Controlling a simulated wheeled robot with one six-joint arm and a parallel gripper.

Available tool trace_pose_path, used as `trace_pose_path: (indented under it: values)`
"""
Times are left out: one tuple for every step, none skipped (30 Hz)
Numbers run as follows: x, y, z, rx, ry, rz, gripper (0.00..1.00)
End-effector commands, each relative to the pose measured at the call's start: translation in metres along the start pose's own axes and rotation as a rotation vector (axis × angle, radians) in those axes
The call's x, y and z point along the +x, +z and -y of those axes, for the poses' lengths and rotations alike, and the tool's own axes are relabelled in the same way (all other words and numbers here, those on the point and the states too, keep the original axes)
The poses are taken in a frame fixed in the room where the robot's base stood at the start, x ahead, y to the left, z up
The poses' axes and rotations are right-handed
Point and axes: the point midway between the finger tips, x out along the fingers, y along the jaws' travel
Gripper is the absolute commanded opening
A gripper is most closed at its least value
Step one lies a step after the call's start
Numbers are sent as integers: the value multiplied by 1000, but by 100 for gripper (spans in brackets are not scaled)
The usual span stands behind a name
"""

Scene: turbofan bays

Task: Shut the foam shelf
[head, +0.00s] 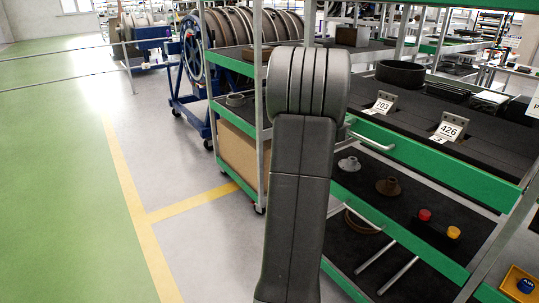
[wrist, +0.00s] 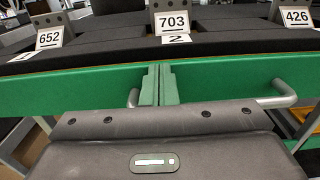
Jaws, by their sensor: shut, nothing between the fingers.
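The foam shelf has black foam inserts and a green front (head: 430,165). In the head view it is at mid height in the rack on the right. Its green front also spans the wrist view (wrist: 220,80). A metal bar handle (head: 371,136) sticks out from the front; its right end shows in the wrist view (wrist: 284,93), with its middle hidden by my gripper's body. My gripper (wrist: 159,85) is shut and empty, its fingertips at the green front between the handle's ends. Contact is unclear. In the head view my arm hides the gripper. How far the shelf stands out is unclear.
Numbered tags 703 (head: 382,104) and 426 (head: 449,129) stand on the foam. A lower shelf holds several small parts, including a brown flanged piece (head: 389,188). A rack post (head: 262,150) stands left of my arm. Grey floor (head: 190,160) is clear on the left.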

Motion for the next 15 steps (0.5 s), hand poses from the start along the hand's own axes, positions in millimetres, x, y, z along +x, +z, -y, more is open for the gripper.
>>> trace_pose_path:
  values:
    - [15,-4,1,2,-4,1,0]
    - [23,-4,2,2,-5,1,0]
    - [33,-3,1,1,-3,1,0]
    - [40,-3,1,1,-4,1,0]
    - [47,-3,1,1,-3,0,0]
    - [56,-3,1,1,-3,1,0]
    - [62,-2,1,1,-2,1,0]
    - [68,-3,1,0,-2,0,0]
    - [76,-2,0,0,-2,1,0]
    - [80,-2,0,1,-1,0,0]
    - [85,-2,0,1,-1,1,0]
    - [91,-2,0,0,-2,0,0]
    - [95,-2,0,0,-1,0,0]
    - [99,-2,0,0,-1,0,0]
    - [103,-1,0,0,0,0,0]
